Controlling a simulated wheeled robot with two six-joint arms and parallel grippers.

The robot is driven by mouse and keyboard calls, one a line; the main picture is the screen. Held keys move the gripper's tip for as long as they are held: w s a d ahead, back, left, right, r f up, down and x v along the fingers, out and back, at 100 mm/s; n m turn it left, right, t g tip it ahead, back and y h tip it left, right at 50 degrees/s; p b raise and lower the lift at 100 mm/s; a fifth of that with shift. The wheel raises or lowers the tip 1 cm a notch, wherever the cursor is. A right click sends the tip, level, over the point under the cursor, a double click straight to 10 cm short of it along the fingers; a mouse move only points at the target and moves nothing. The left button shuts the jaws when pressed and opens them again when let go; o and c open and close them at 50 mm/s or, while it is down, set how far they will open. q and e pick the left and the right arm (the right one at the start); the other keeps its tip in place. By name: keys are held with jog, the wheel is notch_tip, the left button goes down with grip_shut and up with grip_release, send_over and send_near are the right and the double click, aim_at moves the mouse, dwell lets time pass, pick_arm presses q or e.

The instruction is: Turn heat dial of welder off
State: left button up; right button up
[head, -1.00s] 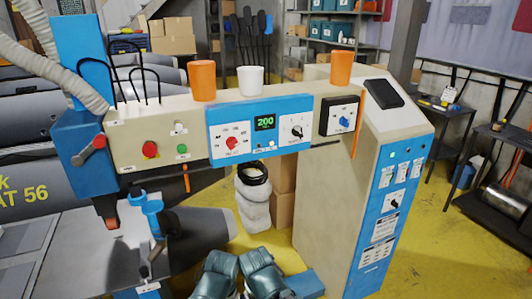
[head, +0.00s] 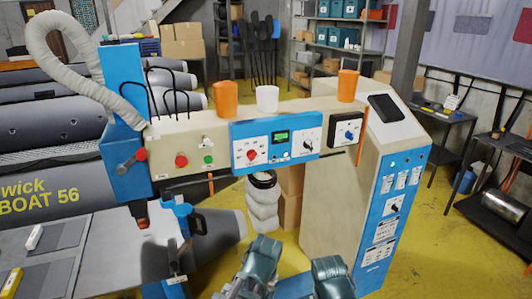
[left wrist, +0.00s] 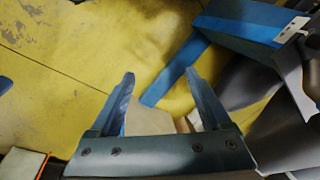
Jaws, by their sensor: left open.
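The welder (head: 345,200) is a beige and blue machine with a long horizontal arm. A blue control panel (head: 240,136) on the arm carries a red dial (head: 251,154), a black-and-white dial (head: 308,146) and a small green display (head: 281,136), whose digits are too small to read. Which dial sets heat is not legible. My left gripper (left wrist: 160,88) is open and empty above the yellow floor in the left wrist view. Two teal parts of my arms show low in the head view, below the panel and apart from it. My right gripper's fingers are not visible.
A red button (head: 181,160) and a blue dial on a black plate (head: 348,135) flank the panel. A grey inflatable boat (head: 60,180) lies left.

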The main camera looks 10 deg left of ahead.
pick_arm(q)
jog(key=w+a+r+m+t+y+p, duration=0.2)
jog(key=w+a+r+p, duration=0.2)
jog(key=a+r, duration=0.15)
jog(key=m+t+y, duration=0.6)
jog(key=m+t, duration=0.6)
jog(key=m, duration=0.7)
send_near(255, 158)
jog(key=x, duration=0.8)
jog(key=shift+w+a+r+p, duration=0.1)
jog(key=shift+w+a+p, duration=0.2)
grip_shut()
